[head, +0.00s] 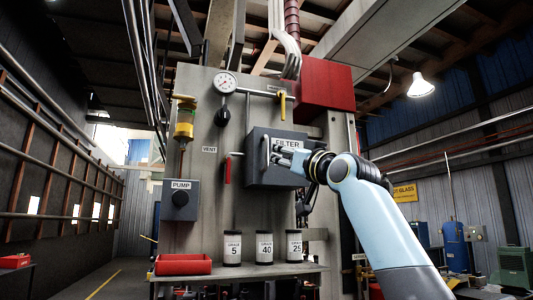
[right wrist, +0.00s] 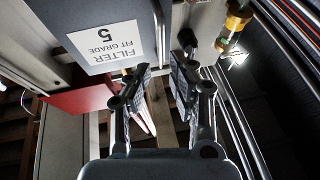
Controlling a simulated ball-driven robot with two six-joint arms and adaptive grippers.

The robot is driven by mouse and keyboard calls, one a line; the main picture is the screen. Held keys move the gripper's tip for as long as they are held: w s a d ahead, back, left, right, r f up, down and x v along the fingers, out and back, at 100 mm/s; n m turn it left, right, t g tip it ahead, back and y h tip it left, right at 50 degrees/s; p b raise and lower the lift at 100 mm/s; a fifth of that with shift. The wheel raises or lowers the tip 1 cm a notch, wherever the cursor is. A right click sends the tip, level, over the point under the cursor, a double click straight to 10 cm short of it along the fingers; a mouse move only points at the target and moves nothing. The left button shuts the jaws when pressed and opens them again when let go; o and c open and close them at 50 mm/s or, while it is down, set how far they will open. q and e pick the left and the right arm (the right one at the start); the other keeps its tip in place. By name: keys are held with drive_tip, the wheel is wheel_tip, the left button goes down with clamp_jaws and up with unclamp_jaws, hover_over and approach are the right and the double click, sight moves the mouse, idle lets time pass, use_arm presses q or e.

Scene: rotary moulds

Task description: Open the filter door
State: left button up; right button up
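The filter door (head: 258,172) is the dark grey front of a box on the wall panel, with a white FILTER label, and it looks shut. A pale vertical handle (head: 265,153) stands at its left side. My right gripper (head: 277,157) is in front of the door, with its fingertips close to the handle. In the right wrist view the fingers (right wrist: 163,78) are apart, and the box with its FILTER FIT GRADE 5 label (right wrist: 106,45) is beside them. I cannot tell whether they touch the handle. My left gripper is out of view.
A red-handled valve (head: 228,170) sits just left of the door. A yellow lever (head: 283,105) and a red box (head: 323,87) are above. Below, a shelf (head: 240,273) bears a red tray (head: 183,265) and grade canisters 5 (head: 232,248), 40 (head: 264,248) and 25 (head: 294,246).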

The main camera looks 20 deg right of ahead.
sight(267, 150)
drive_tip(key=p+x, duration=0.2)
drive_tip(key=x, duration=0.6)
drive_tip(key=shift+w+a+r, duration=0.1)
drive_tip(key=shift+w+a, duration=0.1)
drive_tip(key=shift+w, duration=0.1)
clamp_jaws()
